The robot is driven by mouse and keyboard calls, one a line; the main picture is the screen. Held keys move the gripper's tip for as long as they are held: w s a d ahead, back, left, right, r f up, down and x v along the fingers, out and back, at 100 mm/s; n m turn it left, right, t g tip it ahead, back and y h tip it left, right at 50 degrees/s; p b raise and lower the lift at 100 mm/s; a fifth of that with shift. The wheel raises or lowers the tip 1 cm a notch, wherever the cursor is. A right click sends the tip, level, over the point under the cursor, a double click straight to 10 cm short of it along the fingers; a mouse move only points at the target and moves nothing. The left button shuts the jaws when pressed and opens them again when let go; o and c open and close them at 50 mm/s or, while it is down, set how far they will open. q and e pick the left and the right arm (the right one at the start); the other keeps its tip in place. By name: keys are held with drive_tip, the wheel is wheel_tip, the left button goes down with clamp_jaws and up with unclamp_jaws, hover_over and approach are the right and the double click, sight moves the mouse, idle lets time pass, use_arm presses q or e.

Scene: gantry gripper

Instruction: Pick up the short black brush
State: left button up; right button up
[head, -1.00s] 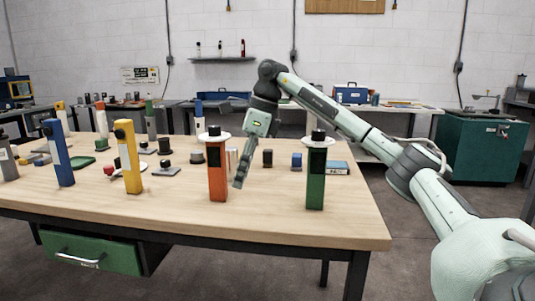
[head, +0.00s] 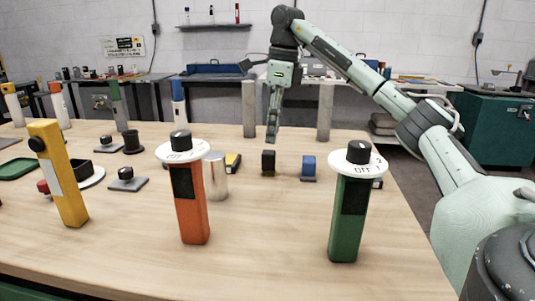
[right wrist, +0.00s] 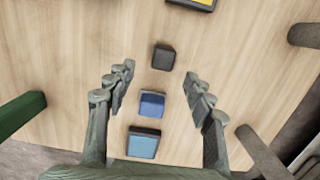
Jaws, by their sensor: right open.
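A small black block-like piece (head: 268,162), which looks like the short black brush, stands on the wooden table beyond the orange post. It also shows in the right wrist view (right wrist: 163,57), just ahead of the fingertips. A similar blue piece (head: 308,168) stands to its right; in the right wrist view it (right wrist: 151,104) lies between the spread fingers. My right gripper (head: 271,139) points down just behind the black piece in the head view. It is open and empty, as the right wrist view (right wrist: 157,86) shows. My left gripper is out of view.
An orange post (head: 191,205) and a green post (head: 347,220), each topped by a white disc with a black knob, stand in front. A metal cylinder (head: 215,177) and a yellow-black item (head: 233,162) are left of the black piece. Two grey cylinders stand behind.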

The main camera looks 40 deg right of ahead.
sight(269, 152)
drive_tip(key=shift+w+d+f, duration=0.1)
drive_tip(key=shift+w+d, duration=0.1)
drive_tip(key=shift+d, duration=0.05)
drive_tip(key=shift+f, duration=0.25)
drive_tip(key=f, duration=0.7)
drive_tip(key=shift+w+a+b, duration=0.35)
drive_tip(key=shift+a, duration=0.05)
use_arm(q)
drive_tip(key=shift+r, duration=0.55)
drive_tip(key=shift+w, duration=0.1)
use_arm(e)
drive_tip(key=shift+c, duration=0.2)
drive_tip(key=shift+r, duration=0.1)
drive_tip(key=c, duration=0.5)
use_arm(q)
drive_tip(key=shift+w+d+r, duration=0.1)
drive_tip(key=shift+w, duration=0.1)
use_arm(e)
clamp_jaws()
